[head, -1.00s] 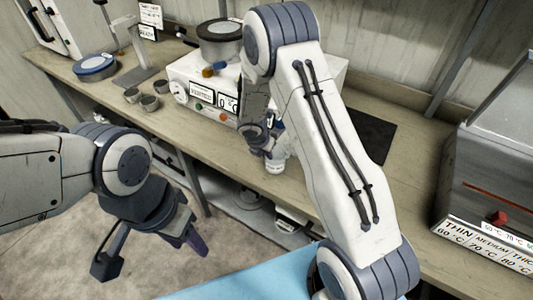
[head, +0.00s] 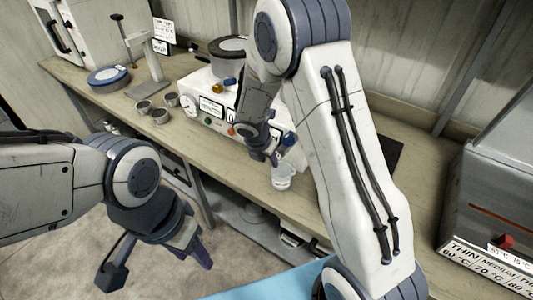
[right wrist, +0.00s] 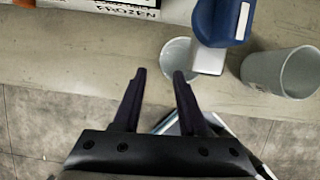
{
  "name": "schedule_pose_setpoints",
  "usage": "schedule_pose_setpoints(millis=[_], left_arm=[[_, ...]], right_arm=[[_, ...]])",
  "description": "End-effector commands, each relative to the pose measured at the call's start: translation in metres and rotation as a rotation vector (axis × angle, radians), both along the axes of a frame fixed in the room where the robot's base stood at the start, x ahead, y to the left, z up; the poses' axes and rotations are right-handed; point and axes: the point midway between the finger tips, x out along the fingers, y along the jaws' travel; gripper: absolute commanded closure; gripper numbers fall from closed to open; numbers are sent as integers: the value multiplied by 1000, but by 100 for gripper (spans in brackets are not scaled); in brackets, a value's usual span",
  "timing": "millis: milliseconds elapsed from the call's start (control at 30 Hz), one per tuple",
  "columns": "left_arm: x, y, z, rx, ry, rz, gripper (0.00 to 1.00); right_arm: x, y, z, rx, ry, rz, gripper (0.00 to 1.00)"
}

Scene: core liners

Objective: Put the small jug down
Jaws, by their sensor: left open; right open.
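A pale, translucent jug (head: 283,177) stands at the front of the bench in the head view, just right of my right gripper (head: 266,157). The right wrist view shows two pale open vessels. A smaller one (right wrist: 176,58) is just beyond the right fingertips, and a larger one (right wrist: 282,73) is to their right. I cannot tell for certain which is the small jug. My right gripper (right wrist: 160,76) is open, with nothing between its fingers. My left gripper (head: 158,268) is open and empty over the floor in front of the bench.
A blue and white object (right wrist: 222,25) is close behind the vessels. A white control box (head: 208,103) with a pot on it stands behind. Several small metal cups (head: 158,115) and a blue round dish (head: 108,77) are left. A grey heater (head: 495,185) is right.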

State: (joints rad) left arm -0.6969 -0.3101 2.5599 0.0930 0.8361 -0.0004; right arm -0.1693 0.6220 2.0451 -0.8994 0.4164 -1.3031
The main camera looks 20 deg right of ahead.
Motion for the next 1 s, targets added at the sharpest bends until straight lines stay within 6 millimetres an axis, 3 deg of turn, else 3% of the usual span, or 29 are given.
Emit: schedule_pose_setpoints(millis=[33,267,367,467,600,800,900,1000], left_arm=[[0,0,3,0,0,0,50],[0,0,5,0,0,0,50],[0,0,5,0,0,0,50],[0,0,4,0,0,0,50],[0,0,4,0,0,0,50],[0,0,4,0,0,0,50],[0,0,4,0,0,0,50],[0,0,4,0,0,0,50]], right_arm=[[-2,3,10,1,-3,0,58],[-10,11,31,7,-6,-18,58],[-24,26,49,49,-38,-130,58],[-60,53,80,145,-90,-371,58],[-138,93,120,319,-121,-825,58],[-245,126,147,469,-46,-1372,58],[-277,132,152,490,-2,-1536,58],[-293,135,154,493,24,-1622,58]])
